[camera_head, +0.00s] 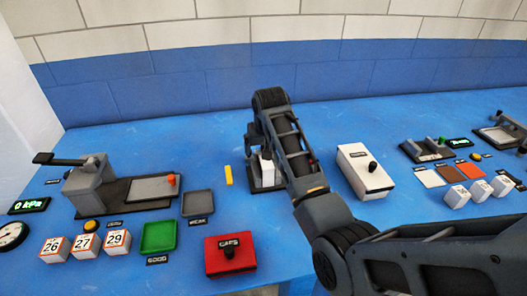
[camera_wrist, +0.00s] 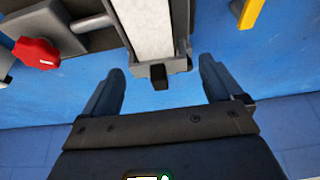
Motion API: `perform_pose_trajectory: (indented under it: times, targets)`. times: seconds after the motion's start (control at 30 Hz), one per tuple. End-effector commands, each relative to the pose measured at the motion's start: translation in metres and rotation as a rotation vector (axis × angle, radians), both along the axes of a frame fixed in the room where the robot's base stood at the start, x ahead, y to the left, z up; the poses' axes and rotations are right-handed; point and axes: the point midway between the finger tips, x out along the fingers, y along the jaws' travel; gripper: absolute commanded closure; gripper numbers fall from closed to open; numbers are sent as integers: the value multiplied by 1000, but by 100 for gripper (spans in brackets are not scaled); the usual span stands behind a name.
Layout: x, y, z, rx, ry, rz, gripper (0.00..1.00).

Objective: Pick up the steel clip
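My gripper (camera_wrist: 160,88) is open in the wrist view, with its two dark fingers apart and nothing held between them. Just ahead of the gap is a grey metal end piece (camera_wrist: 143,69) with a small black tab, at the end of a pale strip (camera_wrist: 153,25). This may be the steel clip, but I cannot tell for certain. The fingers do not appear to touch it. In the head view my arm reaches over a dark-based fixture with a white part (camera_head: 267,171). My arm hides much of that fixture, and my fingertips cannot be made out there.
A yellow bar (camera_head: 228,175) lies left of the fixture. A white box (camera_head: 364,177) with a black knob stands to the right, and a red box (camera_head: 230,262) in front. Grey (camera_head: 198,203) and green (camera_head: 159,237) trays are at left. The blue table (camera_head: 200,110) is clear behind.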

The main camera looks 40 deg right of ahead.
Motion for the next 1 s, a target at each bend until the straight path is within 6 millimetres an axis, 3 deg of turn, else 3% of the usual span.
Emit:
perform_pose_trajectory:
  times: [0.07, 0.6, 1.0]
  targets:
    - [0, 0, 0, 0, 0, 0, 15]
    - [0, 0, 0, 0, 0, 0, 67]
    - [1, 0, 8, -1, -4, 0, 67]
